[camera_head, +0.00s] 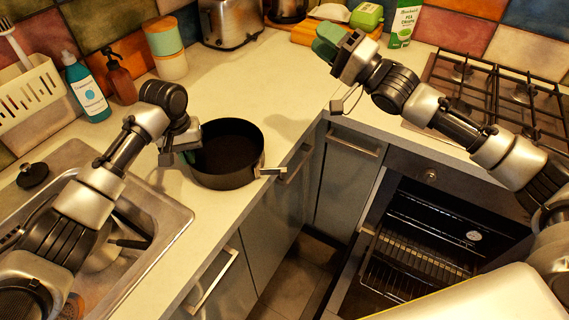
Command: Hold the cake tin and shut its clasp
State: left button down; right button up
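The cake tin (256,150) is a dark round tin. It stands upright on the pale worktop near the inner corner edge. Its clasp (271,171) is a light metal piece that sticks out from the tin's right side toward the worktop edge; I cannot tell if it is open or shut. My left gripper (189,156) is at the tin's left wall. Its fingertips are mostly hidden, so I cannot tell whether it grips the wall.
A sink (150,255) lies at the left, with bottles (86,88) behind it. The hob (500,85) and an open oven (430,235) are at the right. The worktop behind the tin is clear.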

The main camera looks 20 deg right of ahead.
notch_tip(320, 180, down, 6)
jog(key=w+d+f+m+h, duration=0.1)
jog(key=w+d+m+h, duration=0.15)
jog(key=m+h, duration=0.35)
jog(key=m+g+y, duration=0.4)
jog(key=m+g, duration=0.5)
jog(key=g, duration=0.4)
send_near(283, 170)
jog(key=x, duration=1)
jog(key=shift+f, duration=0.3)
